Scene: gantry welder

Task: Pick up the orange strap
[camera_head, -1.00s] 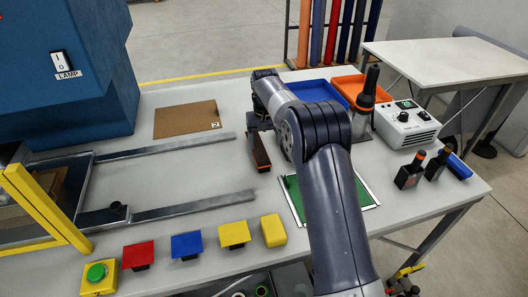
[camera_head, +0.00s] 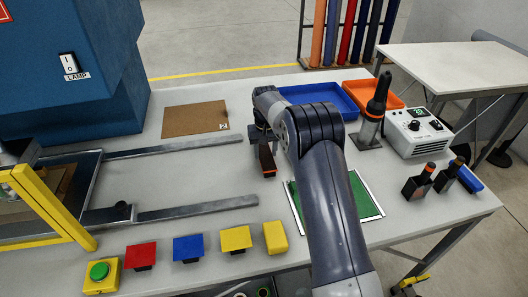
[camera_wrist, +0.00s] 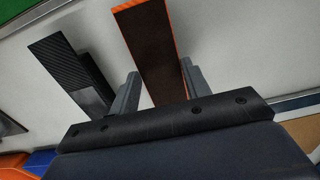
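The orange strap appears as a dark brown bar with orange edges (camera_head: 267,158), lying on the table just in front of my gripper. In the wrist view it is the long bar (camera_wrist: 152,45) running up from between the fingers. My gripper (camera_wrist: 162,88) has one grey finger on each side of this bar. A gap shows at the left finger; the right finger is very near the bar, and contact cannot be told. In the head view my gripper (camera_head: 260,138) is small and partly hidden by my own arm.
A black ribbed bar (camera_wrist: 68,62) lies left of the left finger in the wrist view. A green board (camera_head: 363,195) lies right of my arm. Blue (camera_head: 322,98) and orange trays (camera_head: 372,93) stand behind. Metal rails (camera_head: 195,215) and coloured blocks lie left and in front.

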